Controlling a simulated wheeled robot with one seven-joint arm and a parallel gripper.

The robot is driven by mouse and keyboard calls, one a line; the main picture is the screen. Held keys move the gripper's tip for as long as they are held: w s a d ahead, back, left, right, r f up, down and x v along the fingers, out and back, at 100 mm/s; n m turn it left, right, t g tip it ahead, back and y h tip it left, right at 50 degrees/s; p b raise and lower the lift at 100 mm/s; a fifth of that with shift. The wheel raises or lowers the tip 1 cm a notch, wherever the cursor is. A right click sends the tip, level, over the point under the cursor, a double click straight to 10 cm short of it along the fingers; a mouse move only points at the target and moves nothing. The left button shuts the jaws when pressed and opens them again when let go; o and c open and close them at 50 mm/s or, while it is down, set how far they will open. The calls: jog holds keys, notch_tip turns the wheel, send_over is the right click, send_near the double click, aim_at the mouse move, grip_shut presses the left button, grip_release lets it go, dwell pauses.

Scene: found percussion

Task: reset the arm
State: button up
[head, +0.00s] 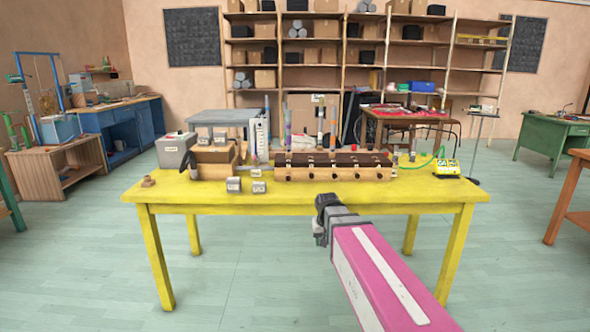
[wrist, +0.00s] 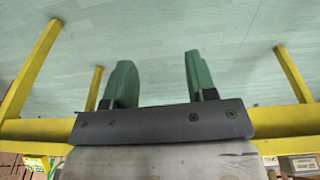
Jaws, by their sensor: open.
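My arm (head: 385,275) is pink with a white stripe and reaches from the lower right of the head view towards the front edge of the yellow table. My gripper (wrist: 158,80) shows two green fingers in the wrist view. They stand apart with nothing between them, over pale green floor. In the head view my dark wrist end is just in front of the table's front edge, and the fingers cannot be made out there.
The yellow table (head: 420,195) holds a long wooden box (head: 335,172) with dark top strips, a grey box (head: 175,150) and several small grey blocks. Its front right is mostly bare. A brown wooden table (head: 573,190) stands at the right edge. Open floor (head: 80,260) lies at the left.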

jog(key=s+d+f+g, duration=0.1)
jog(key=s+d+f, duration=0.2)
jog(key=s+f, duration=0.2)
jog(key=s+d+f+g, duration=0.1)
jog(key=s+d+f, duration=0.3)
jog(key=s+f, duration=0.2)
jog(key=s, duration=0.2)
jog(key=shift+s+d+f, duration=0.25)
jog(key=shift+s+d, duration=0.05)
